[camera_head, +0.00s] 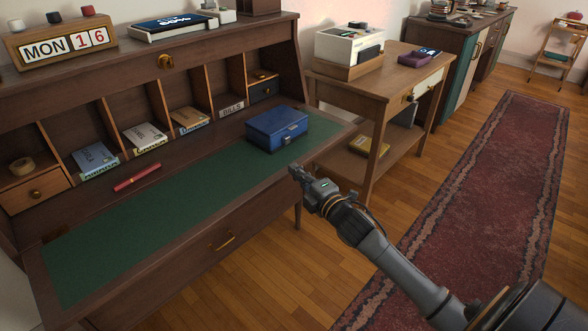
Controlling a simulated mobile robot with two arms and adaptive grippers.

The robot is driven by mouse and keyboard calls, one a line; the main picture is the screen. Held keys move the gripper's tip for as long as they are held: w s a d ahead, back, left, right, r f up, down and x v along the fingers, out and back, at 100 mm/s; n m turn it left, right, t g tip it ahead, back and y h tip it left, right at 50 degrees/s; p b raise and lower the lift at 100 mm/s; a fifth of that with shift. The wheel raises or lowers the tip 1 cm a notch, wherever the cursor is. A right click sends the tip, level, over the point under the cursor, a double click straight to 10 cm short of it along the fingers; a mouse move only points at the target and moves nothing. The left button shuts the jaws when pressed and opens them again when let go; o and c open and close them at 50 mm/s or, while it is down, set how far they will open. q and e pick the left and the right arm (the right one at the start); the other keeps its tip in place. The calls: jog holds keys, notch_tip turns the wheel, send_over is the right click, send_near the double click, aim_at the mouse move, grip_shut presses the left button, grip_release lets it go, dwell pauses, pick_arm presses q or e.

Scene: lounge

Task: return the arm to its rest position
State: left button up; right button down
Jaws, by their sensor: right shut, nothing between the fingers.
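My right arm reaches in from the lower right. Its gripper (299,173) is shut and empty, just off the front right edge of the writing desk (216,267). A closed blue box (277,130) sits on the green desk mat (150,222), a little beyond and to the left of the gripper, with a visible gap between them. My left gripper is not in view.
A red pen (137,178) lies on the desk below the pigeonholes. A wooden side table (375,88) with a boxed device (348,47) stands beyond the gripper. A dark red runner (490,190) covers the floor at right; the wood floor beside it is clear.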

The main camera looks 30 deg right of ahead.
dwell(0.4)
